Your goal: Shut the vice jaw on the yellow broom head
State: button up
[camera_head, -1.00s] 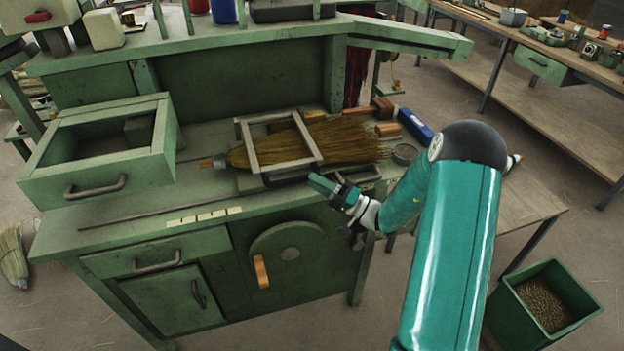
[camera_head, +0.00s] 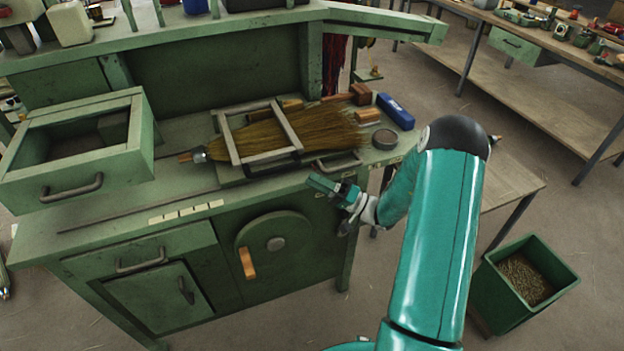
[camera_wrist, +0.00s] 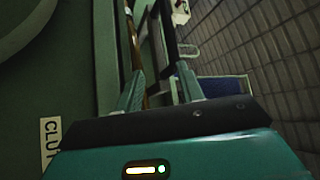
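The yellow broom head (camera_head: 335,128) lies flat on the green bench, bristles fanned to the right and its bound neck (camera_head: 195,155) to the left. A grey metal vice frame (camera_head: 289,125) spans it with two crossbars. I cannot tell how tightly the jaw sits on the bristles. A curved metal handle (camera_head: 340,165) is at the bench's front edge. My gripper (camera_head: 318,184) is in front of that edge, below the vice and apart from the broom. In the wrist view its two fingers (camera_wrist: 160,88) are spread, with no held object visible between them.
An open drawer box (camera_head: 75,135) is at the bench's left. A round dark tin (camera_head: 385,139) and a blue box (camera_head: 396,110) lie right of the bristles. A disc with an orange handle (camera_head: 248,263) is on the bench front. A green bin (camera_head: 525,283) stands at right.

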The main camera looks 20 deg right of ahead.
jog(key=shift+s+d+f, duration=0.25)
jog(key=shift+d+f, duration=0.25)
jog(key=shift+d, duration=0.1)
jog(key=shift+s+d+f, duration=0.2)
jog(key=shift+d+f, duration=0.3)
jog(key=shift+d, duration=0.1)
jog(key=v, duration=1.3)
jog(key=shift+s+d+f, duration=0.15)
jog(key=shift+s+d, duration=0.1)
jog(key=shift+d, duration=0.05)
jog(key=s+a+r+n+g+h, duration=0.2)
jog(key=a+r+g+h, duration=0.1)
jog(key=a+r+g, duration=0.5)
jog(key=s+a+r+n+g+h, duration=0.2)
jog(key=a+r+g, duration=0.4)
jog(key=a, duration=0.4)
jog(key=s+a+r+t+h, duration=0.2)
jog(key=s+r+h, duration=0.4)
jog(key=s+a+r+m+t+h, duration=0.1)
jog(key=s+a+r+t+h, duration=0.1)
jog(key=s+r+h, duration=0.4)
jog(key=shift+s+a+r+t, duration=0.2)
jog(key=shift+s+t, duration=0.2)
jog(key=shift+t, duration=0.4)
